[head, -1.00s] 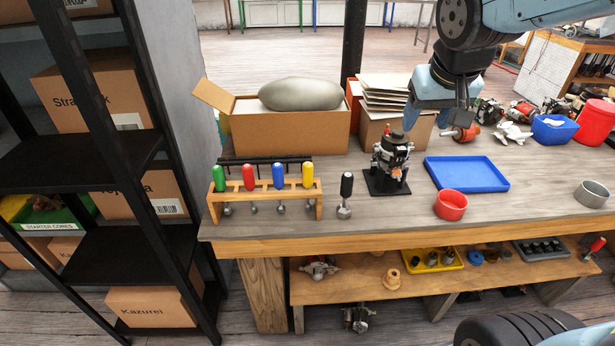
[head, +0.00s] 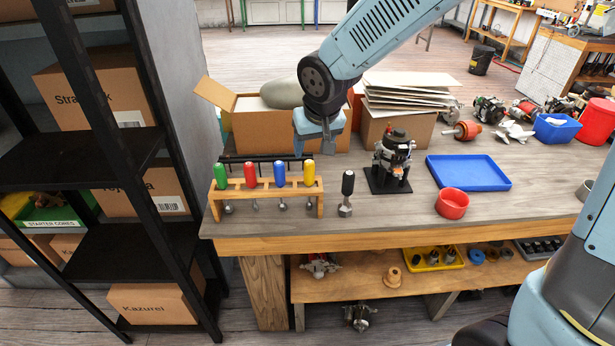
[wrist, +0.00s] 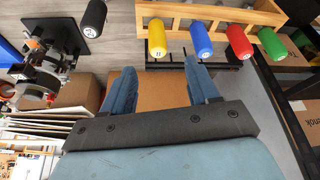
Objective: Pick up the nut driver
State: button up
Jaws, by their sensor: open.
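A wooden rack (head: 265,211) on the bench's left end holds upright drivers with a green (head: 220,175), a red (head: 250,174), a blue (head: 280,174) and a yellow (head: 308,172) handle. A separate driver with a black handle (head: 347,184) and a metal socket end stands upright just right of the rack. Which one is the nut driver I cannot tell. My gripper (head: 326,148) is open and empty, above and behind the yellow and black handles. In the wrist view, my gripper (wrist: 158,80) shows the yellow handle (wrist: 157,40) ahead of the fingers and the black handle (wrist: 93,18) to the left.
An alternator assembly (head: 394,155) on a black plate stands right of the black driver. A blue tray (head: 467,172) and a red bowl (head: 452,204) lie further right. Cardboard boxes (head: 250,132) stand behind the rack. A black shelf (head: 150,140) rises at the left.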

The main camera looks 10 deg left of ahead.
aim_at(310, 162)
jog(key=shift+x, duration=5.05)
jog(key=shift+w+d+r, duration=0.1)
jog(key=shift+w+d, duration=0.05)
jog(key=shift+c, duration=0.4)
jog(key=c, duration=1)
notch_tip(310, 162, up, 18)
jog(key=shift+r, duration=0.1)
grip_shut()
jog(key=o, duration=0.6)
grip_release()
jog(key=shift+c, duration=0.2)
jog(key=c, duration=0.5)
